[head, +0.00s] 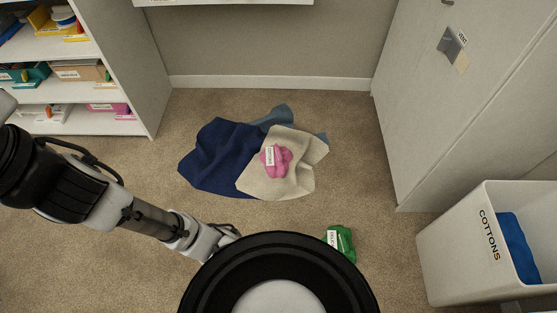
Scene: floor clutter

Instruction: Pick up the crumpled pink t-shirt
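The crumpled pink t-shirt (283,163) lies in a small bunched heap with a white tag on its left side. It rests on top of a spread beige cloth (306,182), which overlaps a dark blue cloth (217,158) on the carpet. My gripper (232,232) is at the end of my arm, low in the picture, left of centre. It is apart from the pink t-shirt, nearer to me. The round black part of my body hides some of the area around it, and its fingers are too small and covered to judge.
A lighter blue cloth (273,117) shows behind the heap. A green tagged item (346,243) lies on the carpet near my body. A white bin marked COTTONS (462,262) stands at right, holding blue cloth. Shelves (150,60) stand at left, a white cabinet (435,110) at right.

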